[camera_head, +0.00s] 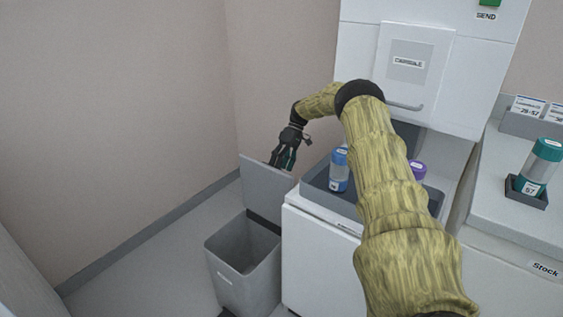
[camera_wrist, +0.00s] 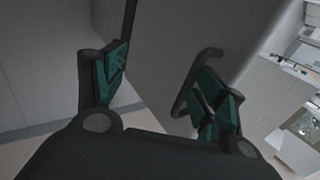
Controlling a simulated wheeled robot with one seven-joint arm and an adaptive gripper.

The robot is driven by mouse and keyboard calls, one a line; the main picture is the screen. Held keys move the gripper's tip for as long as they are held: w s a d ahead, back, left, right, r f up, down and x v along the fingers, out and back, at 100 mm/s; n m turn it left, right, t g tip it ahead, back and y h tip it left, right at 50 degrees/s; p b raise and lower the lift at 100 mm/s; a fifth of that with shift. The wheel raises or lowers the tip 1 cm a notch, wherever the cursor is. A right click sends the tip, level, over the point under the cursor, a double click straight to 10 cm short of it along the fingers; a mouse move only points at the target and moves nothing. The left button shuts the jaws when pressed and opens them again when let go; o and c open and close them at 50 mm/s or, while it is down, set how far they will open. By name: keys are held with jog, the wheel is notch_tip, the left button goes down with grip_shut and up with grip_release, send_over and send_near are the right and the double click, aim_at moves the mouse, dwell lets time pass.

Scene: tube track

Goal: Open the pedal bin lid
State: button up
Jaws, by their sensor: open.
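The grey pedal bin (camera_head: 243,268) stands on the floor left of the white cabinet. Its lid (camera_head: 264,190) is raised and stands upright at the back, so the dark inside of the bin shows. My gripper (camera_head: 283,158) is just behind the top of the raised lid. In the wrist view my gripper (camera_wrist: 165,88) has its two green-padded fingers wide apart with nothing held between them. The grey lid (camera_wrist: 195,35) fills the upper middle there, close to the fingers, and a dark curved handle shows at the right finger. Whether the fingers touch the lid I cannot tell.
The white cabinet (camera_head: 312,255) stands close to the bin's right side. On it a grey tray (camera_head: 319,181) holds a blue-capped container (camera_head: 339,170) and a purple-capped one (camera_head: 418,169), partly behind my arm. Bare walls and open floor lie to the left.

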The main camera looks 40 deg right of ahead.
jog(key=shift+s+d+f, duration=0.15)
jog(key=shift+s+f, duration=0.15)
jog(key=shift+f, duration=0.05)
jog(key=shift+c, duration=0.9)
jog(key=shift+w+r, duration=0.1)
jog(key=shift+r, duration=0.5)
jog(key=shift+c, duration=1.3)
notch_tip(320, 180, up, 10)
jog(key=shift+w, duration=0.2)
jog(key=shift+f, duration=0.2)
